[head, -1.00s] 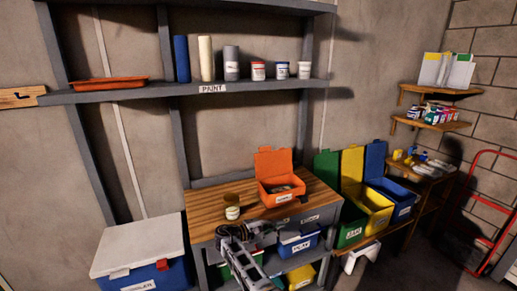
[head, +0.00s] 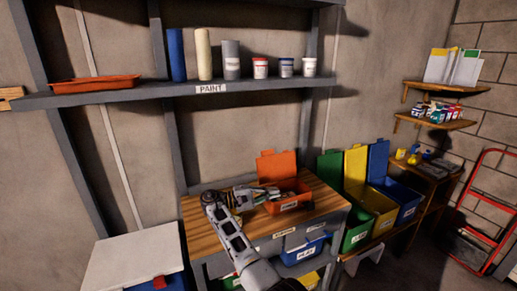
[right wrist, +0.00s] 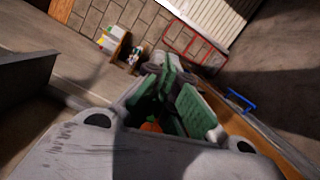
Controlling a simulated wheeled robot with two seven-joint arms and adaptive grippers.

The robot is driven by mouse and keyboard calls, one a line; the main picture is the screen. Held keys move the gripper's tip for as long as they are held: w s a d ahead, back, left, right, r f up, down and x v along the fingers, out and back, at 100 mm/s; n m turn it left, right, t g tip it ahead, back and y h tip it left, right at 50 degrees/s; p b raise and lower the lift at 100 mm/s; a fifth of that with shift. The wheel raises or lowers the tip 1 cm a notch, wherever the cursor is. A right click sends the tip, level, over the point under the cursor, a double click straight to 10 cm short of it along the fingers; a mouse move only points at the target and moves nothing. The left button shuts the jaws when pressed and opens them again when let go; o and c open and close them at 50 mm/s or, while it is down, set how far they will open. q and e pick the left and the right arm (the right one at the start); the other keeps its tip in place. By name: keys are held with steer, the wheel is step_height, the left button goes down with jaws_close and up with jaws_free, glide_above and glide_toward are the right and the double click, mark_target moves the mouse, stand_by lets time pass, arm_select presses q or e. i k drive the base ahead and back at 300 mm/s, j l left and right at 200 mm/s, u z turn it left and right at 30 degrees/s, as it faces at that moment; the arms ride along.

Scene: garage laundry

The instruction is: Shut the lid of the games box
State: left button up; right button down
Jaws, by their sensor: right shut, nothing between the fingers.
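An orange box (head: 290,205) stands on the wooden workbench, its orange lid (head: 276,165) raised upright at the back. The label on its front is too small to read surely; I take it for the games box. My right gripper (head: 272,193) is shut and empty, at the left side of the box, near the front of the raised lid. I cannot tell whether it touches the box. In the right wrist view its green-padded fingers (right wrist: 165,85) show, with a small orange patch (right wrist: 152,127) behind them. My left gripper is not in view.
My right arm crosses the workbench (head: 325,200) from the front. Green (head: 357,232), yellow (head: 383,221) and blue (head: 408,209) bins with raised lids stand to the right. A grey shelf (head: 130,95) with paint things runs above. A white-lidded chest (head: 135,255) stands at left.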

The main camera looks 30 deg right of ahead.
mark_target(271, 167)
steer(key=i+l, duration=0.1)
steer(key=i, duration=0.45)
steer(key=i+l, duration=0.1)
steer(key=i, duration=0.45)
